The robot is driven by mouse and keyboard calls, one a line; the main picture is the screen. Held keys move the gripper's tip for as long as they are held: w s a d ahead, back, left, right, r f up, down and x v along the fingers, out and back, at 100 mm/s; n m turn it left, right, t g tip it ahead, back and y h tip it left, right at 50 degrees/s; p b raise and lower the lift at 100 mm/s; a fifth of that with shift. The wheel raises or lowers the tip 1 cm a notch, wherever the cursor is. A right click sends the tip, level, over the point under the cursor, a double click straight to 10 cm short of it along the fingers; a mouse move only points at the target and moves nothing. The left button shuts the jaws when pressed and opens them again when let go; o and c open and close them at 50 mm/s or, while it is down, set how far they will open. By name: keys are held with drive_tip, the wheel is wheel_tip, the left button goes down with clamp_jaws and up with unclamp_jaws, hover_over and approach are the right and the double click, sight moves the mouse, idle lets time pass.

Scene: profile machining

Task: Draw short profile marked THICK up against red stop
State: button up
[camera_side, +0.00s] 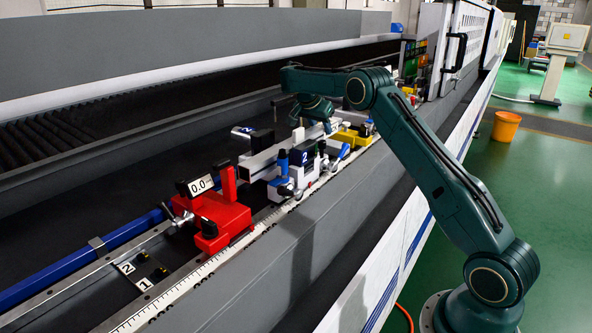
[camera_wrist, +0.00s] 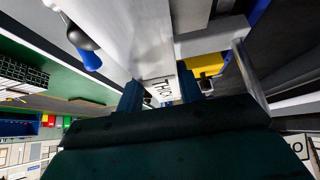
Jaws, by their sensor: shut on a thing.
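The short profile (camera_side: 262,163) is a pale square bar lying along the machine bed, passing behind the clamp numbered 2. The red stop (camera_side: 222,214), with a 0.0 plate, stands at the near left. The profile's near end points toward the stop's upright post, with what looks like a small gap between. My gripper (camera_side: 318,122) is shut on the profile's far end; in the wrist view its blue fingers (camera_wrist: 160,96) sit on both sides. The fingertips are hidden in the side view.
The clamp numbered 2 (camera_side: 302,160) with blue handles stands right beside the profile. A yellow clamp (camera_side: 352,137) is farther back. A ruler (camera_side: 184,285) runs along the front of the bed. Labels 2 and 1 lie on the bed left of the stop.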

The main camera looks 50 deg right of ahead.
sight(315, 129)
drive_tip(key=shift+a, duration=1.85)
idle(0.5)
drive_tip(key=o, duration=1.1)
drive_tip(key=shift+r, duration=0.1)
drive_tip(key=shift+v, duration=3.75)
drive_tip(key=shift+a, duration=0.1)
